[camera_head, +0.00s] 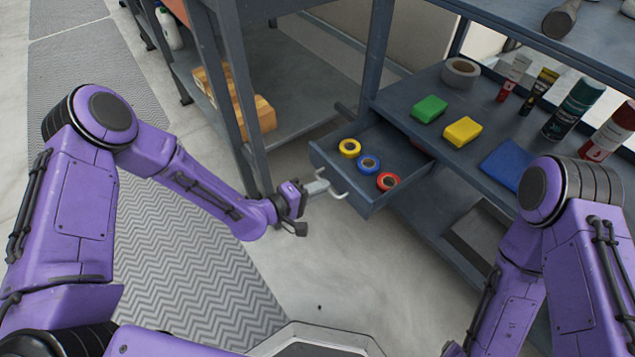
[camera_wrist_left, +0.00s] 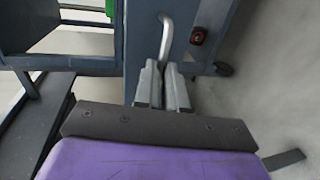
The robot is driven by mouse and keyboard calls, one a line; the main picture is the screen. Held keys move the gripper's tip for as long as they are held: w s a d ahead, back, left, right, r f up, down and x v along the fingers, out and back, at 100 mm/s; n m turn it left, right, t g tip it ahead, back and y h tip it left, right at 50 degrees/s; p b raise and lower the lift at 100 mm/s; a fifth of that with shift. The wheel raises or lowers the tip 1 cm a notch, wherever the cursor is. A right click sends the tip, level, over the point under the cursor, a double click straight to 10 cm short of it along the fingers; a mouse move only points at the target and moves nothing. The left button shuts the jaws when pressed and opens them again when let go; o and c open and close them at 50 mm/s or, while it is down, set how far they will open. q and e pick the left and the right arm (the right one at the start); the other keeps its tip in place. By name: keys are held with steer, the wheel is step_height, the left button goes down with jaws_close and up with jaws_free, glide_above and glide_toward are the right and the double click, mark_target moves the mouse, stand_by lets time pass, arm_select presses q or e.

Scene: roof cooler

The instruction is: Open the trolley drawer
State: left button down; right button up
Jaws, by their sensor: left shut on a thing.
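The trolley drawer (camera_head: 369,200) is dark blue-grey and stands pulled out from under the trolley's shelf. Inside it lie a yellow tape roll (camera_head: 349,148), a blue one (camera_head: 368,164) and a red one (camera_head: 388,181). A light metal handle (camera_head: 333,187) is on its front. My left gripper (camera_head: 322,186) is shut on the handle. In the left wrist view the fingers (camera_wrist_left: 163,85) close around the lower end of the handle (camera_wrist_left: 167,40). Of my right arm only purple links show in the head view; its gripper is out of the picture.
The trolley shelf (camera_head: 400,97) above carries a green block (camera_head: 429,109), a yellow block (camera_head: 462,131), a grey tape roll (camera_head: 460,73), several tubes and cans, and a blue item (camera_head: 508,164). A rack with orange boxes (camera_head: 262,112) stands left of the drawer. Floor before the drawer is clear.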

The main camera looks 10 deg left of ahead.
arm_select(q)
steer(key=shift+a, duration=0.1)
steer(key=c, duration=1.2)
jaws_free()
steer(key=shift+s, duration=0.1)
steer(key=p+v, duration=0.3)
steer(key=v, duration=0.7)
steer(key=shift+s+a, duration=0.15)
